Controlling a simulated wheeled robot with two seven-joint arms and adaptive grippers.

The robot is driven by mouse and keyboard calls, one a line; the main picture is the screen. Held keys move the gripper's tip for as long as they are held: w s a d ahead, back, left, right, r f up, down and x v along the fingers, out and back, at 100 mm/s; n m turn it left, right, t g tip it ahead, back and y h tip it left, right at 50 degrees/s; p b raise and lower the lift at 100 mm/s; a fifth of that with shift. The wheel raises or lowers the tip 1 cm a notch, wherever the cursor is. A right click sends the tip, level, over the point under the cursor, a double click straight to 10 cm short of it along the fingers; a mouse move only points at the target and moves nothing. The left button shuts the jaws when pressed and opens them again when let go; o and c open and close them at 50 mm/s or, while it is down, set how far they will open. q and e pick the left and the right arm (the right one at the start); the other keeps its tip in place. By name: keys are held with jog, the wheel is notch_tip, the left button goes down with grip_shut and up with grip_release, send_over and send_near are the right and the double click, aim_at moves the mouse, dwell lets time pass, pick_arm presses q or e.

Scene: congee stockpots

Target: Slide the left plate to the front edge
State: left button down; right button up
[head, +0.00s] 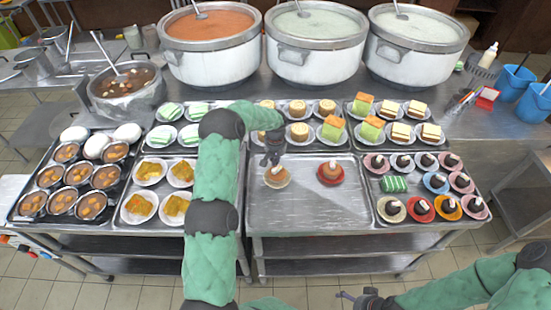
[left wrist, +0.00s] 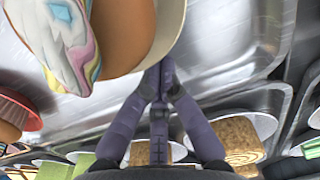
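The left plate (head: 277,181) is cream with a brown, white-topped dessert on it. It stands in the left part of a nearly empty metal tray (head: 310,212). My left gripper (head: 273,160) is just behind it, pointing down. In the left wrist view, the purple fingers (left wrist: 157,78) are together at their tips, close to the rim of the cream plate (left wrist: 170,35); I cannot tell whether they touch it. My right gripper (head: 360,297) is low at the bottom of the head view, away from the trays; its fingers are unclear.
A red plate (head: 330,181) with a similar dessert stands right of the cream plate. The tray's front part is bare. Trays of small plated desserts (head: 425,185) and sandwiches (head: 400,131) lie around. Large stockpots (head: 315,60) stand behind.

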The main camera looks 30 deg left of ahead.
aim_at(275, 199)
pick_arm(q)
jog(key=s+d, duration=0.2)
jog(key=s, duration=0.2)
jog(key=s+d+b, duration=0.1)
jog(key=s+d, duration=0.2)
jog(key=s, duration=0.2)
jog(key=s+d+b, duration=0.1)
jog(key=s+d, duration=0.2)
jog(key=s, duration=0.1)
jog(key=shift+s, duration=0.2)
jog(key=shift+a+r, duration=0.1)
jog(key=shift+r, duration=0.05)
